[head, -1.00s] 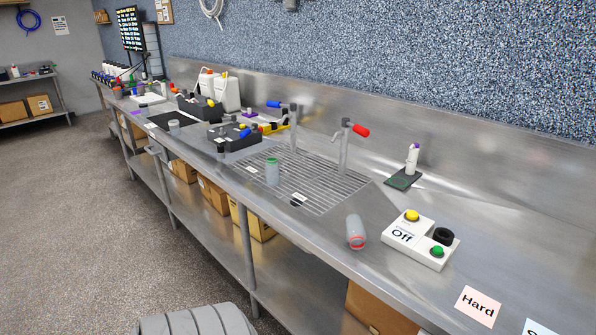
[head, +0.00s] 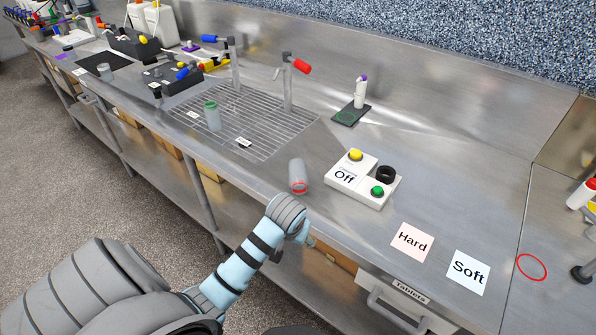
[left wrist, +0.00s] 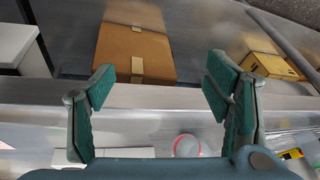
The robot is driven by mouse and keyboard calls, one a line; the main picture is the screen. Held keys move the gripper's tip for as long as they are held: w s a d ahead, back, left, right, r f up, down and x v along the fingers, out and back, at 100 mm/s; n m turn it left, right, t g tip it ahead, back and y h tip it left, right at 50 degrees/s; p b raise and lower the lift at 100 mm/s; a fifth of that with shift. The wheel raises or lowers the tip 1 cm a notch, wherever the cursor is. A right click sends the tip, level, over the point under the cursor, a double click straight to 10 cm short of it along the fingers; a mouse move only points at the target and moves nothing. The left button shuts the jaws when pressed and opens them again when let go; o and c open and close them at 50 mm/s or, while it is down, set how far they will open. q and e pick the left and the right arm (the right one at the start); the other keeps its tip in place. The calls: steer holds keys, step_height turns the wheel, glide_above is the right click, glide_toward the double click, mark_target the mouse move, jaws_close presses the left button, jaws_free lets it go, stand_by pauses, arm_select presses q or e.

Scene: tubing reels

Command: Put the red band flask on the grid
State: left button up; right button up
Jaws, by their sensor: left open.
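The red band flask (head: 298,176) is a grey translucent cylinder with a red ring at its near end. My left gripper (left wrist: 159,85) is open and empty, near the counter's front edge and apart from the flask.
A white button box (head: 345,172) stands right of the flask. Two taps (head: 287,85) rise at the grid's back edge. Hard (head: 411,241) and Soft (head: 468,270) cards lie on the right. Cardboard boxes (left wrist: 136,50) sit on the shelf below. The grid's near right part is mostly clear.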

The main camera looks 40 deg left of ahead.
mark_target(298, 174)
arm_select(q)
steer(key=w+a+r+n, duration=0.3)
steer(key=w+a+r, duration=0.1)
steer(key=w+r, duration=0.35)
steer(key=w+a+r+n, duration=0.35)
steer(key=w+r, duration=0.25)
steer(key=r, duration=0.2)
steer(key=shift+m+y, duration=0.4)
steer(key=shift+m, duration=0.05)
steer(key=x, duration=0.4)
steer(key=s+b+x, duration=0.1)
steer(key=x, duration=0.8)
steer(key=shift+s+f+b, duration=0.2)
steer(key=shift+f+b, duration=0.1)
steer(key=shift+b, duration=0.1)
steer(key=shift+w+a+f, duration=0.1)
steer(key=shift+f, duration=0.1)
arm_select(e)
steer(key=shift+w+a+f, duration=0.1)
steer(key=shift+w+f, duration=0.15)
steer(key=shift+f, duration=0.45)
arm_select(q)
steer(key=shift+f, duration=0.2)
arm_select(e)
steer(key=shift+r, duration=0.1)
arm_select(q)
steer(key=shift+c, duration=0.4)
steer(key=c, duration=1.4)
steer(key=shift+o, duration=0.2)
steer(key=shift+r, duration=0.1)
